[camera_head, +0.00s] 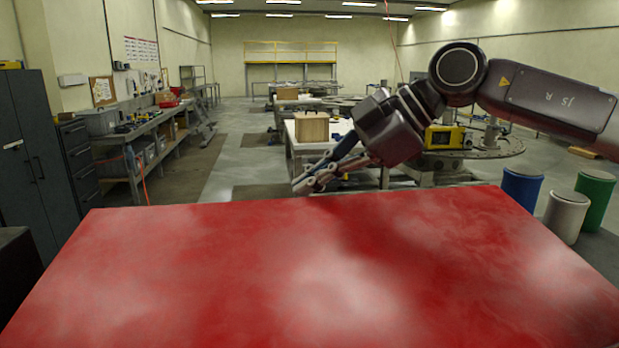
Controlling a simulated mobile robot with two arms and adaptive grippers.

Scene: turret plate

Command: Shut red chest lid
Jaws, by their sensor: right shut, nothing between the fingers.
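The red chest lid (330,270) is a broad, glossy red panel that fills the lower part of the head view. Its far edge runs across the middle of the picture, and its near edge is cut off by the frame. The chest's body does not show, so I cannot tell how far the lid stands open. My right gripper (301,187) comes in from the right and points down and left. Its fingers are shut and empty. The fingertips are just above the lid's far edge in the picture; I cannot tell whether they touch it. My left gripper is not in view.
Dark cabinets (32,150) stand at the left. A workbench (150,140) runs along the left wall. A wooden box (312,128) stands on a table beyond the lid. Blue (521,187), white (566,215) and green (596,198) drums stand at the right. Open floor lies left of centre.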

